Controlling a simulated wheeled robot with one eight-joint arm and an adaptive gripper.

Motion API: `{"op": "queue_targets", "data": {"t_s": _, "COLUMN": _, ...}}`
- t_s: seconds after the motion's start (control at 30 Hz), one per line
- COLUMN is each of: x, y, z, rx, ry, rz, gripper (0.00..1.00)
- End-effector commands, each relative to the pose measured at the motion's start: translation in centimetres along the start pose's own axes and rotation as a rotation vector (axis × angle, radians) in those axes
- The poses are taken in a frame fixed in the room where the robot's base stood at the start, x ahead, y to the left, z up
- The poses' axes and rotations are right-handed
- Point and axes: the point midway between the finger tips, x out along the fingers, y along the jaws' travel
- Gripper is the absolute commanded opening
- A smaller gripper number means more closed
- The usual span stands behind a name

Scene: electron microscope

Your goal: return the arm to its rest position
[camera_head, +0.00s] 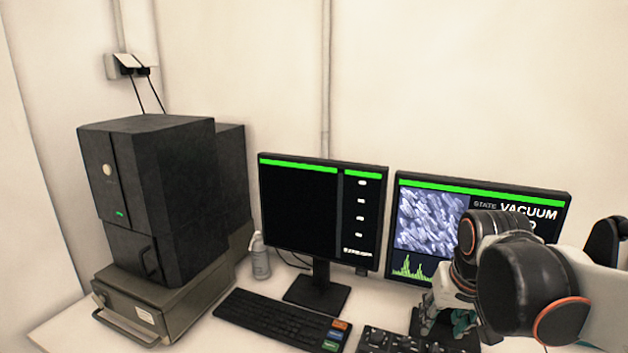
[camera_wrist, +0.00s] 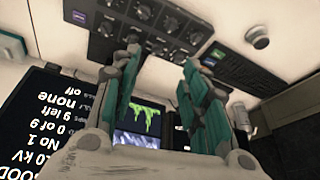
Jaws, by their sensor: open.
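My arm reaches in from the right side of the head view, in front of the right monitor (camera_head: 430,222). My gripper (camera_head: 447,318) is low in front of that monitor, partly hidden by my own arm links. In the wrist view my gripper (camera_wrist: 160,75) shows two teal-padded fingers spread apart, with nothing between them. Past the fingers is a dark control panel with knobs (camera_wrist: 140,25), which also shows in the head view (camera_head: 400,342) beside the gripper. I cannot tell the exact gap between fingers and panel.
A black microscope unit (camera_head: 160,190) stands on a grey base box (camera_head: 150,305) at left. The left monitor (camera_head: 315,215), a keyboard (camera_head: 280,320) and a white bottle (camera_head: 260,258) are on the desk.

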Motion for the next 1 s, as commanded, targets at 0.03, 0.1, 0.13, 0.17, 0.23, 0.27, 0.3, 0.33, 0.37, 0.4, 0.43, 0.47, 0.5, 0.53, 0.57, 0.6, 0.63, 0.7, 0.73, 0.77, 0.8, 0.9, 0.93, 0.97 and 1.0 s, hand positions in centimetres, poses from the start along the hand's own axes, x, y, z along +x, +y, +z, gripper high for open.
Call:
{"op": "queue_targets", "data": {"t_s": 0.03, "x": -0.6, "y": -0.3, "z": 1.0, "rx": -0.012, "ry": 0.017, "rz": -0.004, "gripper": 0.41}}
{"op": "queue_targets", "data": {"t_s": 0.1, "x": -1.3, "y": -0.5, "z": 2.2, "rx": -0.028, "ry": 0.044, "rz": -0.009, "gripper": 0.41}}
{"op": "queue_targets", "data": {"t_s": 0.13, "x": -1.6, "y": -0.7, "z": 2.6, "rx": -0.035, "ry": 0.056, "rz": -0.012, "gripper": 0.41}}
{"op": "queue_targets", "data": {"t_s": 0.17, "x": -1.8, "y": -0.8, "z": 3.1, "rx": -0.042, "ry": 0.067, "rz": -0.014, "gripper": 0.41}}
{"op": "queue_targets", "data": {"t_s": 0.23, "x": -2.3, "y": -1.0, "z": 4.3, "rx": -0.060, "ry": 0.094, "rz": -0.019, "gripper": 0.41}}
{"op": "queue_targets", "data": {"t_s": 0.27, "x": -2.5, "y": -1.1, "z": 4.8, "rx": -0.067, "ry": 0.105, "rz": -0.022, "gripper": 0.41}}
{"op": "queue_targets", "data": {"t_s": 0.3, "x": -2.7, "y": -1.2, "z": 5.5, "rx": -0.076, "ry": 0.121, "rz": -0.025, "gripper": 0.41}}
{"op": "queue_targets", "data": {"t_s": 0.33, "x": -2.9, "y": -1.3, "z": 6.0, "rx": -0.082, "ry": 0.132, "rz": -0.027, "gripper": 0.41}}
{"op": "queue_targets", "data": {"t_s": 0.37, "x": -3.0, "y": -1.4, "z": 6.4, "rx": -0.089, "ry": 0.143, "rz": -0.029, "gripper": 0.41}}
{"op": "queue_targets", "data": {"t_s": 0.4, "x": -3.2, "y": -1.5, "z": 7.1, "rx": -0.098, "ry": 0.159, "rz": -0.032, "gripper": 0.41}}
{"op": "queue_targets", "data": {"t_s": 0.43, "x": -3.3, "y": -1.6, "z": 7.6, "rx": -0.105, "ry": 0.170, "rz": -0.035, "gripper": 0.41}}
{"op": "queue_targets", "data": {"t_s": 0.47, "x": -3.3, "y": -1.7, "z": 8.0, "rx": -0.112, "ry": 0.181, "rz": -0.037, "gripper": 0.41}}
{"op": "queue_targets", "data": {"t_s": 0.5, "x": -3.4, "y": -1.8, "z": 8.6, "rx": -0.120, "ry": 0.195, "rz": -0.040, "gripper": 0.41}}
{"op": "queue_targets", "data": {"t_s": 0.53, "x": -3.5, "y": -1.8, "z": 9.0, "rx": -0.126, "ry": 0.204, "rz": -0.042, "gripper": 0.41}}
{"op": "queue_targets", "data": {"t_s": 0.57, "x": -3.5, "y": -1.9, "z": 9.4, "rx": -0.131, "ry": 0.214, "rz": -0.043, "gripper": 0.41}}
{"op": "queue_targets", "data": {"t_s": 0.6, "x": -3.5, "y": -1.9, "z": 9.8, "rx": -0.137, "ry": 0.225, "rz": -0.045, "gripper": 0.41}}
{"op": "queue_targets", "data": {"t_s": 0.63, "x": -3.5, "y": -1.9, "z": 10.1, "rx": -0.141, "ry": 0.232, "rz": -0.047, "gripper": 0.41}}
{"op": "queue_targets", "data": {"t_s": 0.7, "x": -3.5, "y": -2.0, "z": 10.6, "rx": -0.148, "ry": 0.247, "rz": -0.049, "gripper": 0.41}}
{"op": "queue_targets", "data": {"t_s": 0.73, "x": -3.5, "y": -2.0, "z": 10.7, "rx": -0.151, "ry": 0.251, "rz": -0.050, "gripper": 0.41}}
{"op": "queue_targets", "data": {"t_s": 0.77, "x": -3.5, "y": -2.1, "z": 10.9, "rx": -0.153, "ry": 0.254, "rz": -0.051, "gripper": 0.41}}
{"op": "queue_targets", "data": {"t_s": 0.8, "x": -3.5, "y": -2.1, "z": 11.0, "rx": -0.155, "ry": 0.258, "rz": -0.052, "gripper": 0.41}}
{"op": "queue_targets", "data": {"t_s": 0.9, "x": -3.5, "y": -2.1, "z": 11.1, "rx": -0.158, "ry": 0.263, "rz": -0.052, "gripper": 0.41}}
{"op": "queue_targets", "data": {"t_s": 0.93, "x": -3.5, "y": -2.1, "z": 11.1, "rx": -0.158, "ry": 0.263, "rz": -0.052, "gripper": 0.41}}
{"op": "queue_targets", "data": {"t_s": 0.97, "x": -3.5, "y": -2.1, "z": 11.1, "rx": -0.158, "ry": 0.263, "rz": -0.052, "gripper": 0.41}}
{"op": "queue_targets", "data": {"t_s": 1.0, "x": -3.5, "y": -2.1, "z": 11.1, "rx": -0.158, "ry": 0.263, "rz": -0.052, "gripper": 0.41}}
